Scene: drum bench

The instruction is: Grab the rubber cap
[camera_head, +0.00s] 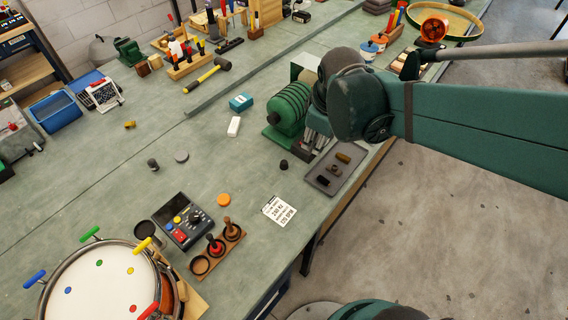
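A small dark cap-like piece (283,164), which looks like the rubber cap, stands on the bench left of the grey tray. Another small dark cylinder (152,164) stands farther left, so I cannot be sure which one is the cap. My arm comes in from the right and ends over the bench beside the green ribbed machine. Nothing visible touches the dark piece.
The grey tray (319,180) holds small dark and brass-coloured parts near the bench edge. The green ribbed machine (289,108) stands close behind the dark piece. A white card (279,211), an orange disc (223,200) and a drum (97,284) lie nearer. The bench's left middle is fairly clear.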

